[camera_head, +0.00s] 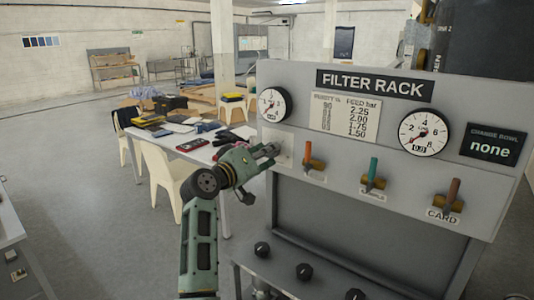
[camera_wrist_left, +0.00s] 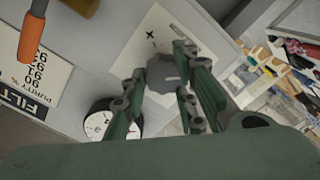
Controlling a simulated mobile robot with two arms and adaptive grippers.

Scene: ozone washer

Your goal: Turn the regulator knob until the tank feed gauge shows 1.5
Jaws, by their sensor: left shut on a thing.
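My left gripper (camera_head: 266,152) is at the left end of the filter rack panel (camera_head: 330,165), just below the left gauge. In the left wrist view its fingers (camera_wrist_left: 160,85) are closed around a dark grey knob (camera_wrist_left: 165,70) in front of a pale plate with a plus mark. The fingers hide the knob in the head view. A round white left gauge (camera_head: 273,104) is above the gripper; part of it shows in the wrist view (camera_wrist_left: 100,121). A larger right gauge (camera_head: 423,133) has a red needle. Their small readouts and names are too small to read surely. My right gripper is out of view.
The panel has a purity and feed chart (camera_head: 346,117), an orange-handled valve (camera_head: 310,158), a teal-handled valve (camera_head: 373,175), a red-brown-handled valve (camera_head: 449,197) and a "none" display (camera_head: 494,148). Several black knobs sit lower down. A cluttered table (camera_head: 190,150) and chairs stand behind.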

